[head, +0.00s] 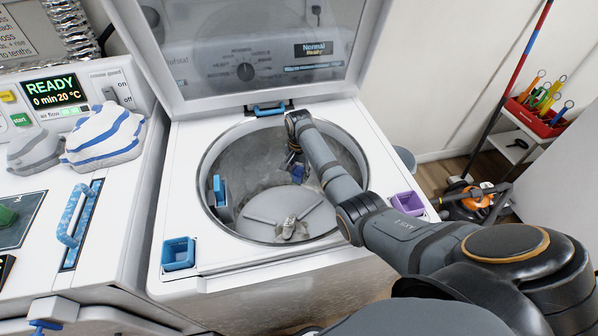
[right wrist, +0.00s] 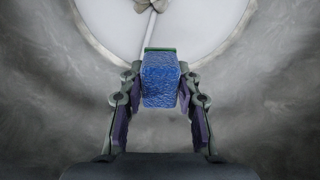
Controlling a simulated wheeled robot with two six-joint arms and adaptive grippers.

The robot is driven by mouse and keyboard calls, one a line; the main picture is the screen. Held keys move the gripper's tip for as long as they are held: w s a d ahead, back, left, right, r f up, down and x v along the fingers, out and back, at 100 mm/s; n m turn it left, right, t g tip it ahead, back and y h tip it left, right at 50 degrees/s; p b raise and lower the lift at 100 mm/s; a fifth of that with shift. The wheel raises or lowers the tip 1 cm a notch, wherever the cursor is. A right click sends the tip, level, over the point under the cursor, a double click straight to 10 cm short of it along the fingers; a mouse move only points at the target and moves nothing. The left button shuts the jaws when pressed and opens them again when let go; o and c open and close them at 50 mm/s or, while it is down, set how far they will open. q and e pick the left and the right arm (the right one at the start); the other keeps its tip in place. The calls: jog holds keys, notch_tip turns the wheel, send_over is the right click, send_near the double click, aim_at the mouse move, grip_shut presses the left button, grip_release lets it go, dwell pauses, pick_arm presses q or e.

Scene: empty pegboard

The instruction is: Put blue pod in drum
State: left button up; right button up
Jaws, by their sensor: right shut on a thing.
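The drum (head: 245,180) is the round grey metal tub of the open top-loading washer. My right arm reaches down into it from the right. My right gripper (head: 294,165) is inside the drum, near its far right wall. It is shut on the blue pod (right wrist: 160,80), a textured blue block with a green edge. In the right wrist view my right gripper (right wrist: 160,90) has one finger on each side of the pod, with the drum's pale bottom plate beyond. In the head view the pod (head: 298,175) shows only small, partly behind the gripper. My left gripper is not in view.
The raised lid (head: 250,50) stands behind the opening. A blue cup (head: 178,253) and a purple cup (head: 408,203) sit at the washer's front corners. A blue dispenser (head: 219,190) is on the drum's left wall. Folded striped cloths (head: 105,135) lie on the left machine.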

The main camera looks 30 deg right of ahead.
jog(key=o, duration=0.9)
notch_tip(320, 180, up, 12)
jog(key=shift+r, duration=0.1)
dwell(0.6)
